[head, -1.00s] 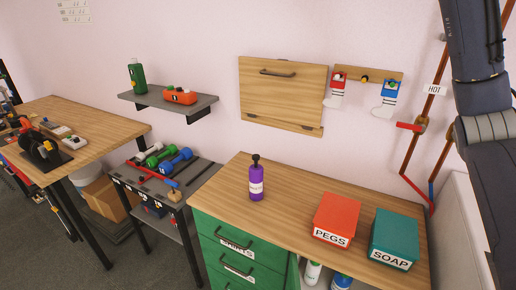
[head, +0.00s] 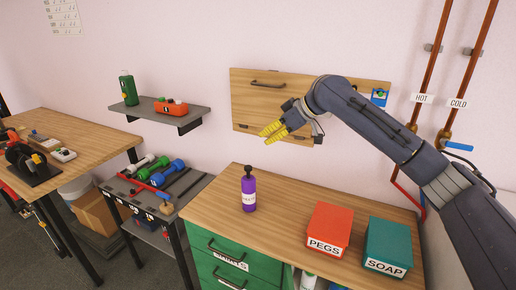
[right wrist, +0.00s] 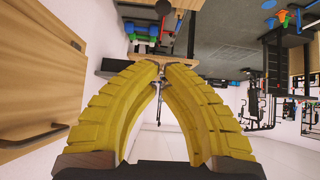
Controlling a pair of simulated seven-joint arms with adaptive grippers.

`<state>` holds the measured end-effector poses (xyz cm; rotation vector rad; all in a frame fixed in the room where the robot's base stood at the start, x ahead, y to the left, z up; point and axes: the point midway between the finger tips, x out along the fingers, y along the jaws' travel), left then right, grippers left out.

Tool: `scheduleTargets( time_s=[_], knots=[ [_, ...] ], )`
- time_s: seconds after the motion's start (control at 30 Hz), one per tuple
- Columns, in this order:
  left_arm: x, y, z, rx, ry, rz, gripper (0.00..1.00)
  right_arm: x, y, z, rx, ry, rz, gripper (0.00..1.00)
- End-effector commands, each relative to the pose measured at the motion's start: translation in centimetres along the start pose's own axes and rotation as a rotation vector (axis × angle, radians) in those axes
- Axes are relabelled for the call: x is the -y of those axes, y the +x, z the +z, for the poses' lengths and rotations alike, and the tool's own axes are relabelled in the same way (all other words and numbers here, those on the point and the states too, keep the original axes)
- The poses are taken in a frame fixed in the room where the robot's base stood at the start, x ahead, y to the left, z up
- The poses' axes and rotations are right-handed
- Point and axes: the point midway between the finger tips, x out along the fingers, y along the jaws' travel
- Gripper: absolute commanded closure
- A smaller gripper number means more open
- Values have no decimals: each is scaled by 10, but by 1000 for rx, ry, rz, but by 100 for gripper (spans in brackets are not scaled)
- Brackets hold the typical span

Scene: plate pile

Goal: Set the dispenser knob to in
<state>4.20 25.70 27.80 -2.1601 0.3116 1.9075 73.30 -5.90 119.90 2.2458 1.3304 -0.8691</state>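The purple bottle (head: 249,192) with a dark pump top (head: 249,171) stands upright on the wooden counter (head: 218,193). It looks like the dispenser; its knob setting is too small to read. My right gripper (head: 265,137) has yellow fingers and is in the air above and a little right of the bottle, clear of it, in front of the wooden wall panel (head: 245,98). In the right wrist view its fingertips (right wrist: 163,66) come together with nothing held between them. My left gripper is not in view.
A red PEGS box (head: 329,225) and a teal SOAP box (head: 388,243) stand on the counter's right. My right arm hides part of the wall panel and hooks. A grey shelf (head: 196,117) is at left. Pipes with a blue valve handle (head: 458,146) are at right.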

Motion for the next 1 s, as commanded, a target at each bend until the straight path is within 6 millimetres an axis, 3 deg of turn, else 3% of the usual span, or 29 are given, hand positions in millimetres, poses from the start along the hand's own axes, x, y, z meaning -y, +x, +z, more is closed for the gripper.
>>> scheduleTargets(
  time_s=[0.6, 1.0],
  knots=[
    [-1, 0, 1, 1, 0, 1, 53, 1, 97, -1, -1, 2, -3, 100],
    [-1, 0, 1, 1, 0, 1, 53, 0, 121, 25, -2, 1, 0, 100]
  ],
)
